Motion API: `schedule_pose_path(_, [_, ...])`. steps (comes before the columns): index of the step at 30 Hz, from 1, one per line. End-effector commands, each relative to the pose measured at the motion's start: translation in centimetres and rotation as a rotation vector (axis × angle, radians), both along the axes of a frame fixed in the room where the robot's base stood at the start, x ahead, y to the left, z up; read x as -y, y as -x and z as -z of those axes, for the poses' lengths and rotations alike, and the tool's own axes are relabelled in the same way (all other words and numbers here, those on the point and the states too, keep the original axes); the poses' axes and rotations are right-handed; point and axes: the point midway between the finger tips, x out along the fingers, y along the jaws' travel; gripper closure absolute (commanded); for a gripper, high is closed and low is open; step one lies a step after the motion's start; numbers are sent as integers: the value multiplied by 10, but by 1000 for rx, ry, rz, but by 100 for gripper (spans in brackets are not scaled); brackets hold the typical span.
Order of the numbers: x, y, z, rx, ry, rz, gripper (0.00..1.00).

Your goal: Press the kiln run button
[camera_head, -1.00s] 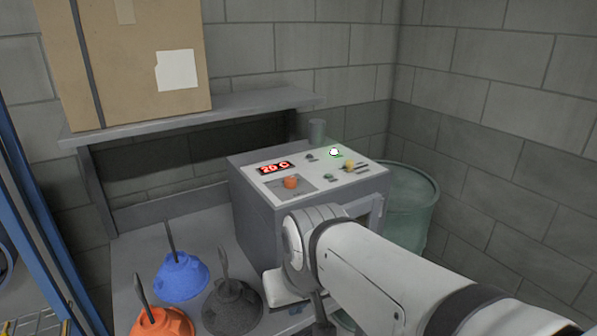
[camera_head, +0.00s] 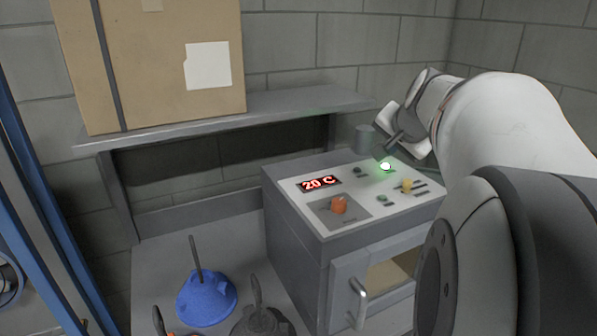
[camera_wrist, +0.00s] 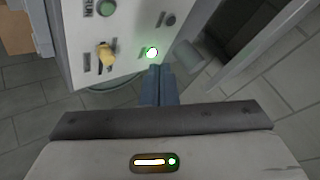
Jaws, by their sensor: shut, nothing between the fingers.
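The kiln (camera_head: 300,225) is a grey box with a white sloped panel on top. The panel has a red "20 C" display (camera_head: 318,183), an orange knob (camera_head: 338,205), a yellow switch (camera_head: 406,186) and a lit green lamp (camera_head: 385,166). The run button (camera_head: 382,200) is round and green; in the wrist view the run button (camera_wrist: 107,8) sits at the top left, beside its "RUN" label. My gripper (camera_head: 383,155) is shut and empty over the panel's far edge. In the wrist view my gripper's tips (camera_wrist: 158,70) are right by the lamp; I cannot tell whether they touch.
A shelf (camera_head: 290,103) bears a cardboard box (camera_head: 160,65) behind the kiln. A grey cylinder (camera_head: 367,139) is behind the panel. The kiln door has a handle (camera_head: 357,303).

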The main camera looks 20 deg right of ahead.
Motion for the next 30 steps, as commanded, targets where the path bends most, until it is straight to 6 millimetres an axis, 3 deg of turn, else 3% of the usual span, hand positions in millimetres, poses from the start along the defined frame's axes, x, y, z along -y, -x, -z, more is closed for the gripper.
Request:
schedule_pose_path(8, [2, 2, 2, -2, 1, 4, 100])
schedule_pose_path(14, [2, 2, 14, -3, 1, 5, 100])
schedule_pose_path(30, [3, 3, 85, -3, 2, 7, 100])
